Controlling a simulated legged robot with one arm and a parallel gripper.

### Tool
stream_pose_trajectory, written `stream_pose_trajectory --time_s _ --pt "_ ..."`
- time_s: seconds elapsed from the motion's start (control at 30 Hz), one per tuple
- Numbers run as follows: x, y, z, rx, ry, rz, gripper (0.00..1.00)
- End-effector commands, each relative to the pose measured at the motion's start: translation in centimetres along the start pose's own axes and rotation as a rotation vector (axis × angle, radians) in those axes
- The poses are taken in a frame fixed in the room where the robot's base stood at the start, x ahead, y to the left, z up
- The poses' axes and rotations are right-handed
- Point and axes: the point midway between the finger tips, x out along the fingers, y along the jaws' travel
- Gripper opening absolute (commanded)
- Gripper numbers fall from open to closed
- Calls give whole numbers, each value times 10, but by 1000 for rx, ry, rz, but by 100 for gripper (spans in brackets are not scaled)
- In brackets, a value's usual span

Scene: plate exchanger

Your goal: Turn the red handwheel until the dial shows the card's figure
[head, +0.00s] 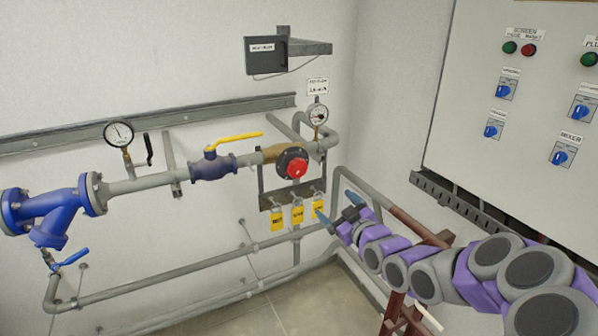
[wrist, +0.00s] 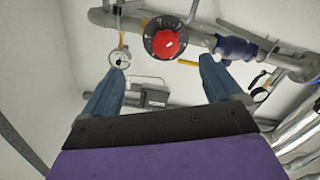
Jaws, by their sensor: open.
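The red handwheel (head: 296,167) sits on a dark round body on the grey pipe; it also shows in the wrist view (wrist: 165,43). A round white dial (head: 318,115) stands on the pipe up and right of it and shows in the wrist view (wrist: 120,58). A small white card (head: 317,87) is on the wall above that dial; its figure and the dial's reading are too small to read surely. My gripper (head: 336,207) is open and empty, below and right of the handwheel in the head view. In the wrist view its blue fingers (wrist: 162,64) are apart, short of the handwheel.
A second gauge (head: 119,134) and a yellow-lever valve (head: 212,165) are left along the pipe. Yellow tags (head: 297,213) hang below the handwheel. A dark box (head: 266,55) is on the wall above. A control panel (head: 520,110) and low pipes flank my arm.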

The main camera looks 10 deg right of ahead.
Motion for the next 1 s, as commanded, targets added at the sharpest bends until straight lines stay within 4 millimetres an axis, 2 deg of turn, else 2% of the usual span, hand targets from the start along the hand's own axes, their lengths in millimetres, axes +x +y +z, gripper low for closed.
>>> stream_pose_trajectory --time_s 0.17,0.8,1.0 --pt "-15 2 0 -1 0 4 93" --pt "-106 0 4 -3 2 5 93" --pt "-126 -1 5 -3 4 2 93"
